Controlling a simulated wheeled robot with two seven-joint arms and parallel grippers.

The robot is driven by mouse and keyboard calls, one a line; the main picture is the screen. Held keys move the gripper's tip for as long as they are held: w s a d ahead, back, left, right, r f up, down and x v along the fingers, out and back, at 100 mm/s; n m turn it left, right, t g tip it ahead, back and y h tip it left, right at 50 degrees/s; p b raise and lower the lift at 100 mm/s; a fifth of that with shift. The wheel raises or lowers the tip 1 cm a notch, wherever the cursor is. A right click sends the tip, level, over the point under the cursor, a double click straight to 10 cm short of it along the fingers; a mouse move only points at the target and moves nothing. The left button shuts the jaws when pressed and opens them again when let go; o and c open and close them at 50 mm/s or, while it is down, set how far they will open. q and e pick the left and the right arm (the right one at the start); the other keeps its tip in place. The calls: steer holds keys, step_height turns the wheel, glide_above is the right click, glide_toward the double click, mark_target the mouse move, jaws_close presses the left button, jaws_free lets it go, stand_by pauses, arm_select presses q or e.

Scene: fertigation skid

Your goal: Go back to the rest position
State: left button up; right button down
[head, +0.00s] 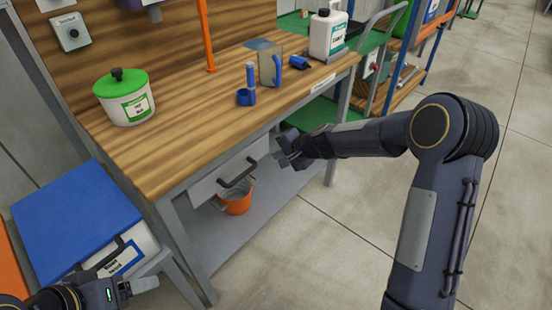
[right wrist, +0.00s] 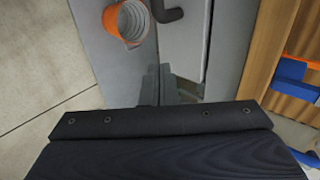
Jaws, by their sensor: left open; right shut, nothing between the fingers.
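My right gripper (head: 281,154) hangs in front of the workbench, near the drawer (head: 231,171) and its dark handle (head: 238,170), and is shut with nothing in it. It also shows in the right wrist view (right wrist: 165,72), pointing toward the bench front. My left gripper (head: 142,287) is at the bottom left of the head view, beside the white box with the blue lid (head: 80,217). It is open and empty, though only partly visible.
The wooden bench top (head: 190,135) carries a green-lidded white tub (head: 125,97), a clear jug (head: 270,67), blue parts (head: 247,95) and a white canister (head: 327,36). An orange bucket (head: 236,201) stands on the lower shelf. The floor (head: 330,240) in front is clear.

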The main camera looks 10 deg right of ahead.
steer(key=s+d+r+n+p, duration=0.2)
steer(key=s+d+r+p, duration=0.1)
steer(key=s+r, duration=0.6)
steer(key=s+d+r+n+p, duration=0.2)
steer(key=s+r+p, duration=0.1)
steer(key=s+r, duration=0.65)
steer(key=s+d+r+n+g+h+p, duration=0.1)
steer(key=s+n+p, duration=0.1)
steer(key=s, duration=0.8)
steer(key=s+d+r+n+g+h+p, duration=0.1)
steer(key=s+r+n+p, duration=0.1)
steer(key=s, duration=0.7)
steer(key=shift+s+d+n+p, duration=0.3)
steer(key=shift+s+p, duration=0.05)
